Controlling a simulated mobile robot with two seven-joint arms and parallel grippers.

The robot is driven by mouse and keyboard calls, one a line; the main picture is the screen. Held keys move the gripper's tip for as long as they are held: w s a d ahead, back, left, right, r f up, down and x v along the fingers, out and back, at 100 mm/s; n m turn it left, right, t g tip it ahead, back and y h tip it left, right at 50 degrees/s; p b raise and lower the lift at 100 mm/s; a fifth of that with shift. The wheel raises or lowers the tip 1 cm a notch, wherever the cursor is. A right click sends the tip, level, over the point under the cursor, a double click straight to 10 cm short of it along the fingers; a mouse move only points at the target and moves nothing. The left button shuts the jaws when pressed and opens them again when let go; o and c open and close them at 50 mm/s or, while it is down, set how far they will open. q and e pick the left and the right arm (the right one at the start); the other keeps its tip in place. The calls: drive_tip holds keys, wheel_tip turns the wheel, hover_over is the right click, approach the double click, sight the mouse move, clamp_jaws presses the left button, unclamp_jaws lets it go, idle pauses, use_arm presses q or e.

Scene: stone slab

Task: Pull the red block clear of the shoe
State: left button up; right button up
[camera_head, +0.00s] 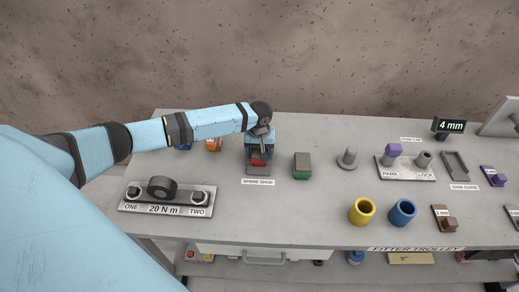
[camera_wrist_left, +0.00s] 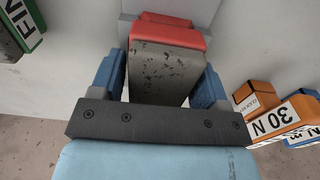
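My left gripper (camera_head: 259,146) reaches down over the spare shoe (camera_head: 258,170), a grey holder behind a "SPARE SHOE" label. The red block (camera_head: 258,160) shows low in the shoe, beneath the gripper. In the left wrist view the red block (camera_wrist_left: 168,32) has a speckled grey part nearer the camera. The blue fingers of my left gripper (camera_wrist_left: 160,80) stand on either side of this grey part, very close to it. I cannot tell whether they touch it. The pale grey shoe (camera_wrist_left: 205,12) lies behind the red part. My right gripper is out of view.
A green block (camera_head: 302,165) stands just right of the shoe, and an orange block (camera_head: 213,145) to its left. A torque plate (camera_head: 180,209) lies front left. Yellow (camera_head: 361,211) and blue (camera_head: 402,212) cups stand front right. The slab in front of the shoe is clear.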

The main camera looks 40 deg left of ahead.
use_arm(q)
drive_tip(key=c, duration=0.7)
drive_tip(key=shift+s+d+r+p, duration=0.1)
drive_tip(key=shift+s+d+p, duration=0.2)
drive_tip(key=shift+s+p, duration=0.3)
drive_tip(key=shift+s+d+p, duration=0.35)
drive_tip(key=shift+s+p, duration=0.15)
drive_tip(key=shift+p, duration=0.25)
drive_tip(key=shift+s+d+p, duration=0.45)
drive_tip(key=shift+s+p, duration=0.25)
drive_tip(key=shift+p, duration=0.1)
drive_tip(key=shift+s+d+p, duration=0.45)
drive_tip(key=shift+s+p, duration=0.25)
drive_tip(key=shift+p, duration=0.05)
drive_tip(key=shift+s+d, duration=0.3)
drive_tip(key=shift+s, duration=0.15)
drive_tip(key=shift+s+d+p, duration=0.4)
drive_tip(key=shift+s+p, duration=0.15)
drive_tip(key=shift+s, duration=0.25)
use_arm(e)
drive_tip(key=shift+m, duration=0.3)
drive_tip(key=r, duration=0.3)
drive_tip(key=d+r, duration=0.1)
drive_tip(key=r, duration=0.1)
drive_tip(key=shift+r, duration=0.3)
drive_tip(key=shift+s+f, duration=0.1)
use_arm(q)
drive_tip(key=shift+d, duration=0.1)
